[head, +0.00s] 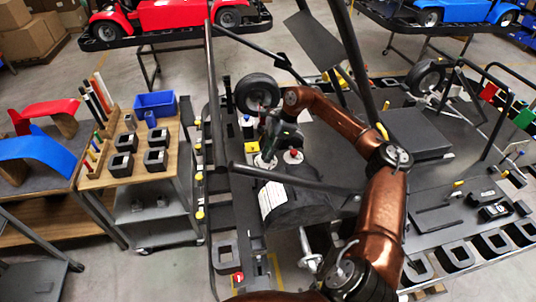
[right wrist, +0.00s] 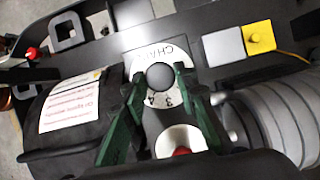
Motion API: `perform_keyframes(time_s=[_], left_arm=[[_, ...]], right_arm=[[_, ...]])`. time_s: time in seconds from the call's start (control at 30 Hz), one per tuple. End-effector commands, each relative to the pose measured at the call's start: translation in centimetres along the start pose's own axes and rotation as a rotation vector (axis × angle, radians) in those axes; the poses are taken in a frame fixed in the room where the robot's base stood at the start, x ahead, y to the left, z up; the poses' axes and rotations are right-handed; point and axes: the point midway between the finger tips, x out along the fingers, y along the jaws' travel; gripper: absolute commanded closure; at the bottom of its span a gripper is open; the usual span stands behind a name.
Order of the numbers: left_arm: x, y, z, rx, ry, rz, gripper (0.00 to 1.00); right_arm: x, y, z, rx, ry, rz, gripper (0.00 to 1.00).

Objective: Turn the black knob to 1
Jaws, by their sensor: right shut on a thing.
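The black knob (right wrist: 160,76) sits on a round white dial (right wrist: 176,58) in the right wrist view. The dial reads CHAIN on one side, with a 3 and a 4 on its lower side. The 1 and the knob's pointer cannot be made out. My right gripper (right wrist: 160,80) has its dark green fingers on both sides of the knob and is shut on it. In the head view my right gripper (head: 268,148) reaches down over the dial (head: 264,161), and the knob is hidden there. My left gripper is not in view.
A white dial with a red knob (right wrist: 181,152) lies close by, between my fingers' bases. A ribbed grey cylinder (right wrist: 265,120), a labelled black cover (right wrist: 72,107) and a yellow block (right wrist: 259,37) surround it. A wheel (head: 257,93) and dark frame tubes stand near my right arm.

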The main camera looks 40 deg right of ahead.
Motion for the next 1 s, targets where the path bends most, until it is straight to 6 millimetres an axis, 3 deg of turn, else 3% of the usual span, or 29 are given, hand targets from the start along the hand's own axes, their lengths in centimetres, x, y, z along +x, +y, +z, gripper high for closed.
perform_keyframes(time_s=[0.57, 0.6, 0.83, 1.0], left_arm=[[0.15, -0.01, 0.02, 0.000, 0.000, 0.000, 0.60], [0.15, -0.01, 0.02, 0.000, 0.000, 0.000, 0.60], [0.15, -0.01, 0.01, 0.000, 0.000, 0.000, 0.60], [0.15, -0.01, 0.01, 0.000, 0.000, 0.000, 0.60]], right_arm=[[0.01, -0.06, -0.06, -0.027, 0.001, 0.011, 0.97], [0.01, -0.05, -0.06, -0.027, 0.001, 0.011, 0.71], [0.02, -0.04, -0.05, -0.027, 0.001, 0.011, 0.56], [0.02, -0.03, -0.04, -0.027, 0.001, 0.012, 0.56]])
